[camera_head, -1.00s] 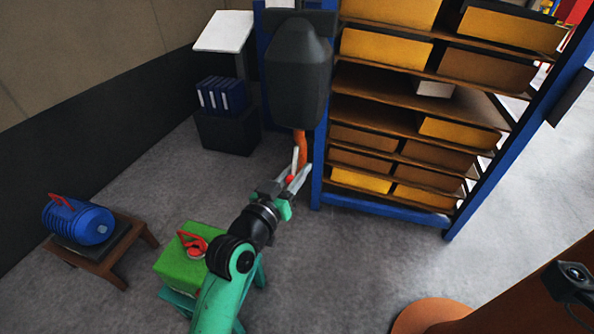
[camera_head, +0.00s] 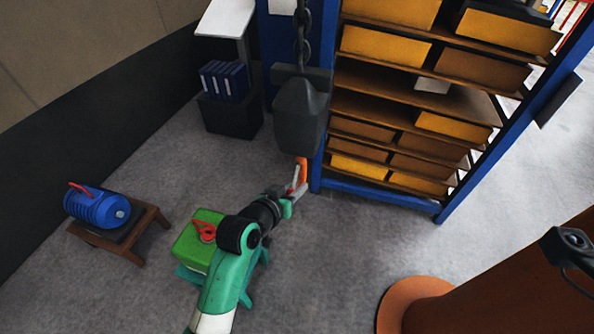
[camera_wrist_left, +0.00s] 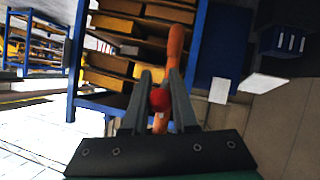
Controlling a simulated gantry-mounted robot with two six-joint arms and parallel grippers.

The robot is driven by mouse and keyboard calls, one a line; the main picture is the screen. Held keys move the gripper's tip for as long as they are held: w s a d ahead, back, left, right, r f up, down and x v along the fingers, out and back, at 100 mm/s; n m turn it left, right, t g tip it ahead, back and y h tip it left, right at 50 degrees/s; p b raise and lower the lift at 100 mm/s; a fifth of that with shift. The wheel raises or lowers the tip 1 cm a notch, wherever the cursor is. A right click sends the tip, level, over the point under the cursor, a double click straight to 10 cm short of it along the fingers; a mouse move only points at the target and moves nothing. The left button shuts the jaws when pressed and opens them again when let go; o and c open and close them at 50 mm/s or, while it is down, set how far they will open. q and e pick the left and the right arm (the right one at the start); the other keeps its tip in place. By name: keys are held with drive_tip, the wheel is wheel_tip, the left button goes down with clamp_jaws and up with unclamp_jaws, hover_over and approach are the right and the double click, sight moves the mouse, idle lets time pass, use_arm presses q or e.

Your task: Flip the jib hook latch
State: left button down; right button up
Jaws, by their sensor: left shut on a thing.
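The jib hook (camera_head: 301,168) is orange and hangs below a dark grey hook block (camera_head: 301,118) on a chain (camera_head: 302,30). My left gripper (camera_head: 294,188) is at the hook's lower part, its fingers closed around a small red knob, apparently the latch's. In the left wrist view the red knob (camera_wrist_left: 160,100) sits between the fingertips, with the orange hook (camera_wrist_left: 175,45) just behind. A pale strip, perhaps the latch, shows beside the hook; its exact position is partly hidden by the fingers. My right gripper is not in view.
A blue-framed shelf (camera_head: 385,205) with yellow and brown boxes stands right behind the hook. A green box (camera_head: 190,243) with a red handle is on a stool beside my left arm. A blue ribbed casting (camera_head: 92,207) sits on a brown stool at left. Grey floor lies between.

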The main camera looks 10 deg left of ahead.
use_arm(q)
drive_tip(key=shift+r, duration=0.25)
drive_tip(key=shift+f, duration=0.2)
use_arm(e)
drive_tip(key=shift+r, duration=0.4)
